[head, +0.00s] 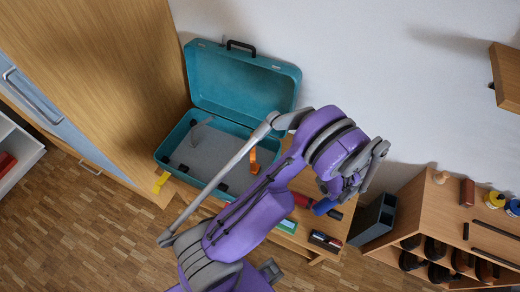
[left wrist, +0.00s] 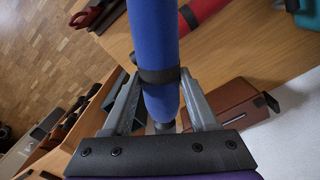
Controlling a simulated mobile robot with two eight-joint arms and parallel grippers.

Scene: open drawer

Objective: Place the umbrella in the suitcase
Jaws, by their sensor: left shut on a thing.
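The teal suitcase (head: 278,88) stands open in the head view, lid raised against the wall, grey lining showing in its base. My left gripper (head: 345,192) is to the right of the suitcase, above the wooden surface. In the left wrist view, my left gripper (left wrist: 160,88) is shut on a blue umbrella (left wrist: 153,35) with a dark strap, one finger on each side. The blue umbrella also shows in the head view (head: 322,206), partly hidden by my arm. My right gripper is not in view.
A red rolled item (head: 301,199) lies beside the blue umbrella. A brown case (left wrist: 228,105) is near the gripper. An orange item (head: 254,161) is at the suitcase's right side. A wooden shelf (head: 440,205) with bottles stands at right. A tall wooden cabinet (head: 105,70) is at left.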

